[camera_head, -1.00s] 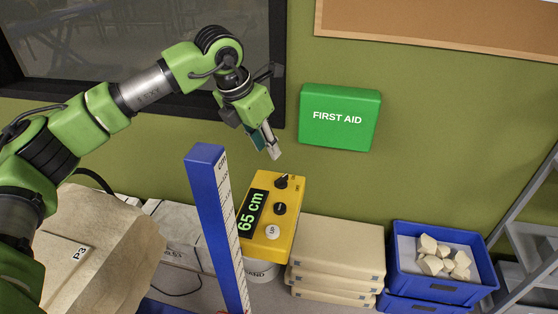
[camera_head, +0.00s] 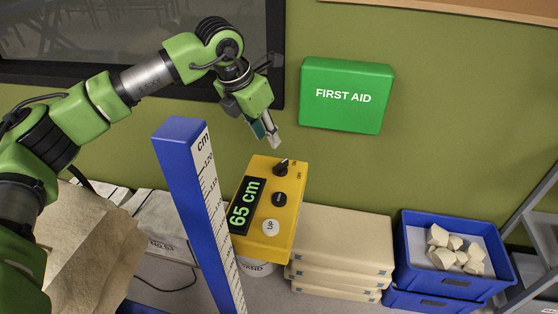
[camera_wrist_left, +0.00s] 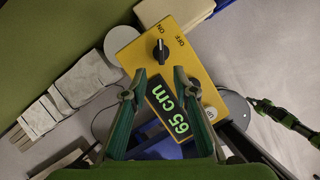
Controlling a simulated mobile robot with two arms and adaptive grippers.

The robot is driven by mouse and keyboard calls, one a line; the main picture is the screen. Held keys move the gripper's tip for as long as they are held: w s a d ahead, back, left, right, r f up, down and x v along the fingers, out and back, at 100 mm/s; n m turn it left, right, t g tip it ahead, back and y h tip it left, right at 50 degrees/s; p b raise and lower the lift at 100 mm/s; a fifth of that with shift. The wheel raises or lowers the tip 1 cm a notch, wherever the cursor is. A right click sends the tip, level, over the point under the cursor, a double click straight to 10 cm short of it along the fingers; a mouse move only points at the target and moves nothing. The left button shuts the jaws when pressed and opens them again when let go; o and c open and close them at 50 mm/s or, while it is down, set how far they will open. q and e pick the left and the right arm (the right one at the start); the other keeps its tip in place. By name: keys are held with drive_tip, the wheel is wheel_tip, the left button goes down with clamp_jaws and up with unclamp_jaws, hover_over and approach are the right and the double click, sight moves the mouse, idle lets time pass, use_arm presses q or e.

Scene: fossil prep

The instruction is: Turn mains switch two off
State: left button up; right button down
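A yellow control box (camera_head: 290,225) stands by the wall, with a green 65 cm display and a black rotary knob (camera_head: 281,167) at its far end. In the left wrist view the knob (camera_wrist_left: 160,50) sits between ON and OFF marks and its pointer faces ON. No number two is legible. A round black button (camera_head: 279,199) and a white UP button (camera_head: 270,227) are on the same face. My left gripper (camera_head: 272,139) hangs just above the knob, apart from it; its fingers (camera_wrist_left: 160,74) are spread and empty. My right gripper (camera_wrist_left: 258,104) seems to show small at the right; its fingers are unclear.
A tall blue measuring post (camera_head: 190,200) stands left of the box. Stacked beige slabs (camera_head: 340,240) and a blue crate (camera_head: 410,262) of pale rocks are on the right. A green first aid box (camera_head: 346,95) hangs on the wall above. Pale blocks (camera_head: 165,225) lie left.

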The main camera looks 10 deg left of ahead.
sight(281, 163)
use_arm(q)
drive_tip(key=p+x, duration=0.3)
drive_tip(key=x, duration=0.8)
drive_tip(key=shift+d+f, duration=0.15)
drive_tip(key=shift+f, duration=0.25)
drive_tip(key=shift+w+f, duration=0.1)
clamp_jaws()
